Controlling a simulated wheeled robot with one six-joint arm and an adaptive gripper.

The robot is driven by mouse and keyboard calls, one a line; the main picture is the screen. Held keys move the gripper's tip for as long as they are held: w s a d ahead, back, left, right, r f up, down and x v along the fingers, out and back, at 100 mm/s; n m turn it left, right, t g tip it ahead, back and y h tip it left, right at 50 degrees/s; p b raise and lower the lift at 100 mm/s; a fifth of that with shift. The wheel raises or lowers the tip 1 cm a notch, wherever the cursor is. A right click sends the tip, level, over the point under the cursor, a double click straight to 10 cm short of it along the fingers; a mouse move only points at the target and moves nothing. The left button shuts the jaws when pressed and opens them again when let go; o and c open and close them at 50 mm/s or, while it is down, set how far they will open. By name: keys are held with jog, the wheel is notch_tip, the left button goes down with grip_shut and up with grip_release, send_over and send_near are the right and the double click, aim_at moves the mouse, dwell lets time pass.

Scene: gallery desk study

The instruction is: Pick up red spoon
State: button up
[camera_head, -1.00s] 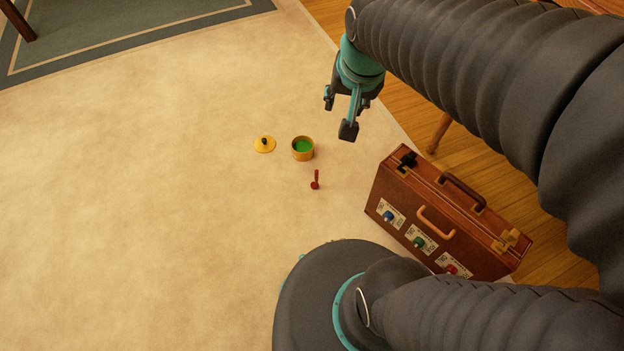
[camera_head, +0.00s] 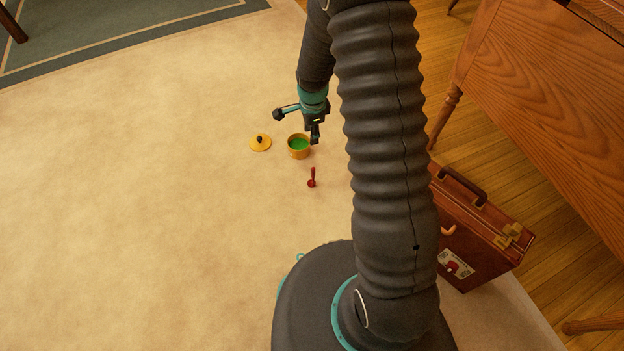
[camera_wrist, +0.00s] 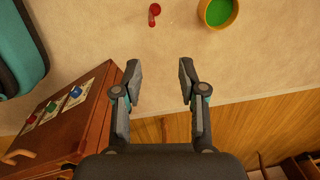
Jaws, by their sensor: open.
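The red spoon (camera_head: 312,178) lies on the beige carpet, just below the yellow pot in the head view. In the wrist view the red spoon (camera_wrist: 153,14) is at the top edge, ahead of the fingers and apart from them. My gripper (camera_head: 297,126) is open and empty, above the floor near the yellow pot in the head view. In the wrist view my gripper (camera_wrist: 160,75) shows two spread fingers with nothing between them.
A yellow pot (camera_head: 298,152) with green contents stands by the spoon, its yellow lid (camera_head: 260,142) to the left. A brown case (camera_head: 480,240) is at right, partly hidden by my arm. A wooden desk (camera_head: 540,110) stands at far right. Carpet at left is clear.

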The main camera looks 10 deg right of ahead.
notch_tip(320, 180, down, 20)
jog(key=m+g+b, duration=0.1)
jog(key=m, duration=0.2)
jog(key=shift+d+f+b, duration=0.15)
jog(key=shift+f+b, duration=0.05)
jog(key=shift+f, duration=1.4)
jog(key=shift+d+f+b, duration=0.15)
jog(key=shift+f+b, duration=0.05)
jog(key=shift+f, duration=1.4)
grip_shut()
